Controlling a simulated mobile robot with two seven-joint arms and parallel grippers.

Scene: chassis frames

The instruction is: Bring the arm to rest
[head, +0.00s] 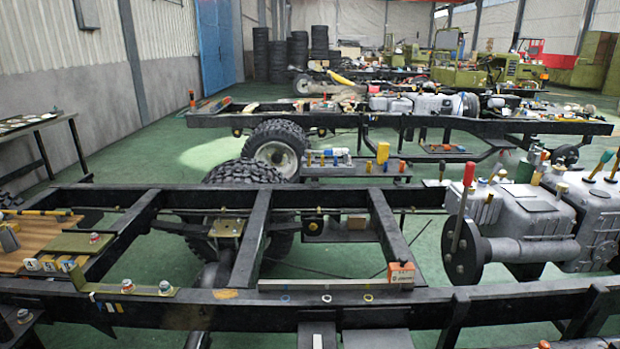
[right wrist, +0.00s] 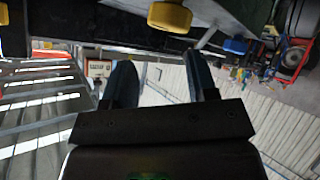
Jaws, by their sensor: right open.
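My right gripper (right wrist: 161,68) shows in the right wrist view as a dark body with two dark fingers set apart. It is open, and no object is seen between the fingers. The right wrist picture looks upside down, with roof and wall low in the frame. Neither arm shows in the head view, and my left gripper is in no view.
A black chassis frame (head: 250,305) spans the foreground, with a small orange-and-white box (head: 401,273) on it. A grey engine (head: 535,220) is at right. A yellow knob (right wrist: 169,17) is near the right gripper. Green floor (head: 350,255) shows between the rails.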

